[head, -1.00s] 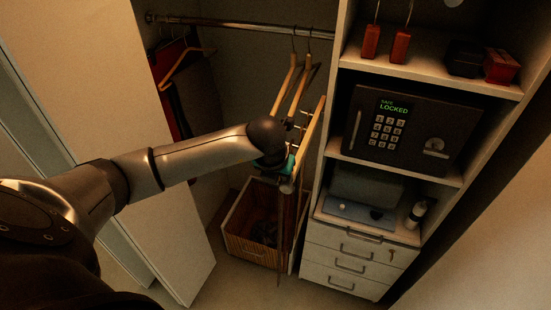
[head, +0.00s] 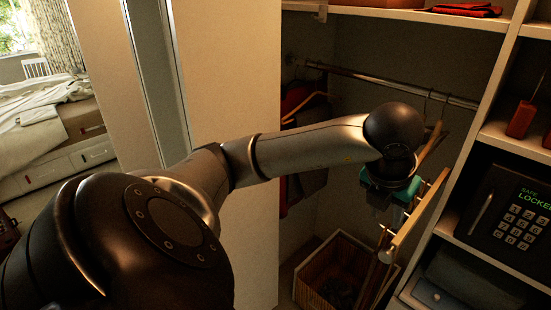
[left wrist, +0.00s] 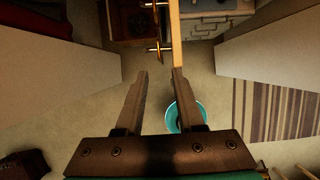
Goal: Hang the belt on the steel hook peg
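My left gripper (head: 384,213) is over the wardrobe opening, beside a light wooden board (head: 418,218) with short pegs. In the left wrist view its two fingers (left wrist: 160,72) are apart, with nothing held between them. The board (left wrist: 175,35) reaches down to near the right fingertip there. A metal peg (left wrist: 158,48) sticks out to the left from it, above the gap between the fingers. A narrow brown strip (head: 371,274) hangs below the gripper in the head view; it may be the belt, but I cannot tell what holds it. My right gripper is not in view.
A wooden crate (head: 310,285) stands on the wardrobe floor below. A clothes rail (head: 400,88) with hangers runs behind the arm. Shelves with a dark safe (head: 515,210) close the right side. A pale door panel (head: 225,120) stands at left.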

